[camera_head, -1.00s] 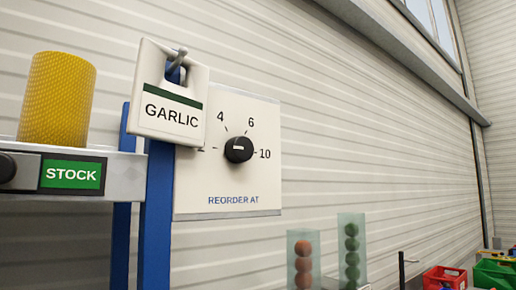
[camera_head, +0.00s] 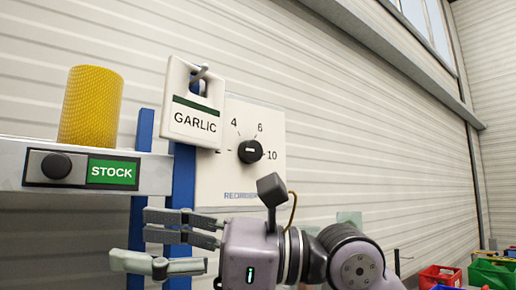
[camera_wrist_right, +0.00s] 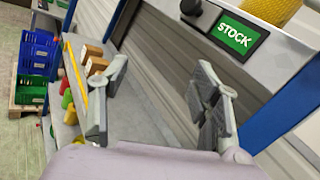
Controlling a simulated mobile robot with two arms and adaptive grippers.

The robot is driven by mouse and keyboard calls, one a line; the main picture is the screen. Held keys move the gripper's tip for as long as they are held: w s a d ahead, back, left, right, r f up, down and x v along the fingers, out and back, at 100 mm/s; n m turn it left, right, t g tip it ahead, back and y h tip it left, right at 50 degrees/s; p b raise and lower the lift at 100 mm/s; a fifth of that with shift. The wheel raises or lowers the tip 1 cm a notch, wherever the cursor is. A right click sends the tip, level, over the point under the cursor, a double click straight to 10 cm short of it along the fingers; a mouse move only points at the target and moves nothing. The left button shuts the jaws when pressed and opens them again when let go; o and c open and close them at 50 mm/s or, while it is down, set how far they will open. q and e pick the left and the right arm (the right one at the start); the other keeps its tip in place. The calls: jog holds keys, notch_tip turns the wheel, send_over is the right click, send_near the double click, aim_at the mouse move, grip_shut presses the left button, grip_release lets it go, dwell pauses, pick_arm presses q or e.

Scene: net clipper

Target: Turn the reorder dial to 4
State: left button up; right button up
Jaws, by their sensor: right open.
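The reorder dial (camera_head: 250,151) is a round black knob with a short white bar, on a white panel (camera_head: 210,184) marked 4, 6 and 10. The bar lies nearly level; which end points is unclear. A hanging white GARLIC tag (camera_head: 192,122) covers the panel's left edge and nearly hides the mark there. My right gripper (camera_head: 135,240) is in front of and below the panel, fingers pointing left, spread and empty. It covers part of the lower lettering and does not touch the dial. In the right wrist view its open fingers (camera_wrist_right: 162,85) show, without the dial. My left gripper is not in view.
A shelf end (camera_head: 154,174) with a black knob (camera_head: 56,165) and green STOCK label (camera_head: 112,172) stands left, holding a yellow net roll (camera_head: 90,105). Blue posts (camera_head: 184,170) stand beside the panel. Red (camera_head: 440,277) and green crates (camera_head: 492,273) are low right.

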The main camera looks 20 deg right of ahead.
jog(key=w+d+r+m+t+h, duration=0.1)
jog(key=d+r+t+h, duration=0.6)
jog(key=d+t, duration=0.15)
jog(key=m+t+h, duration=0.4)
jog(key=h, duration=0.4)
send_near(253, 150)
jog(key=w+p, duration=0.2)
jog(key=w+a+p, duration=0.1)
jog(key=w+p, duration=0.1)
jog(key=w, duration=0.1)
jog(key=w+p, duration=0.2)
jog(key=w, duration=0.1)
jog(key=shift+w+a+f, duration=0.1)
jog(key=shift+w+a, duration=0.1)
jog(key=shift+a, duration=0.05)
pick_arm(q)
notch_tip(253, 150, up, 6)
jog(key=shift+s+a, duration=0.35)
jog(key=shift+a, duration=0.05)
pick_arm(e)
jog(key=c, duration=1.2)
